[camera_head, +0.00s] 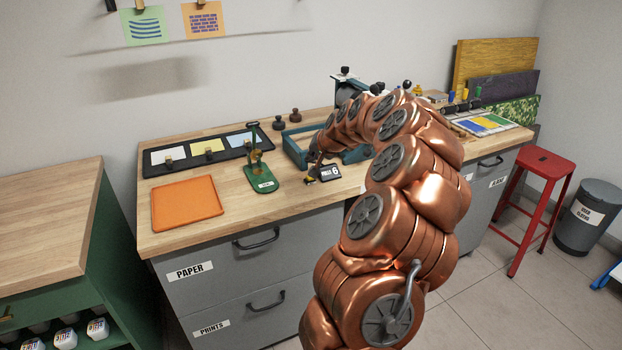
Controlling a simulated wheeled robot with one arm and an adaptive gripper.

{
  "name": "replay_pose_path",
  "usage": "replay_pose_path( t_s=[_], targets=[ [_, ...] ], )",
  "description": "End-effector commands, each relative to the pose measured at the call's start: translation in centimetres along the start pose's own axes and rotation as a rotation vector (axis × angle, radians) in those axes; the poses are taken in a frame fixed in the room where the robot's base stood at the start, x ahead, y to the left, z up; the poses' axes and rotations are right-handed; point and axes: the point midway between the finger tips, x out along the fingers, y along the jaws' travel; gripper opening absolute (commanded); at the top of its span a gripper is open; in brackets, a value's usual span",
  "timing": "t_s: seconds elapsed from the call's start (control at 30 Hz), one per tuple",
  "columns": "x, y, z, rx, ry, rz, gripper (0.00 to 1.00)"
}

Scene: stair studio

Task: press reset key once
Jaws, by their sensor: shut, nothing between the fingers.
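A small dark counter (330,172) reading "PULLS 6" stands on the wooden bench, right of the green stamp-like tool. I cannot make out a separate reset key on it at this size. My copper arm reaches over the bench from the lower right. My gripper (311,177) is small in view, pointing down just left of the counter, with its fingers shut and nothing held. Whether it touches the counter I cannot tell.
Two dark knobs (279,123) stand behind. A red stool (537,195) and grey bin (590,218) stand right.

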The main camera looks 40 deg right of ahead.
Motion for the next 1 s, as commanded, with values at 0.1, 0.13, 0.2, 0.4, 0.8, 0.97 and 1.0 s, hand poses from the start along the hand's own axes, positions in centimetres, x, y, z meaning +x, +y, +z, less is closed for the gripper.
replay_pose_path(
  t_s=[0.1, 0.13, 0.2, 0.4, 0.8, 0.97, 1.0],
  targets=[
    [1.3, 0.9, 1.1, 0.0, -0.005, 0.0, 0.0],
    [1.6, 1.1, 1.3, 0.0, -0.006, 0.0, 0.0],
    [2.0, 1.5, 1.6, 0.0, -0.005, 0.0, 0.0],
    [2.6, 1.9, 2.0, 0.0, -0.003, 0.0, 0.0],
    [2.6, 1.9, 2.0, 0.0, -0.002, 0.0, 0.0],
    [2.6, 1.9, 1.9, 0.0, -0.002, 0.0, 0.0],
    [2.6, 1.9, 1.9, 0.0, -0.002, 0.0, 0.0]
  ],
)
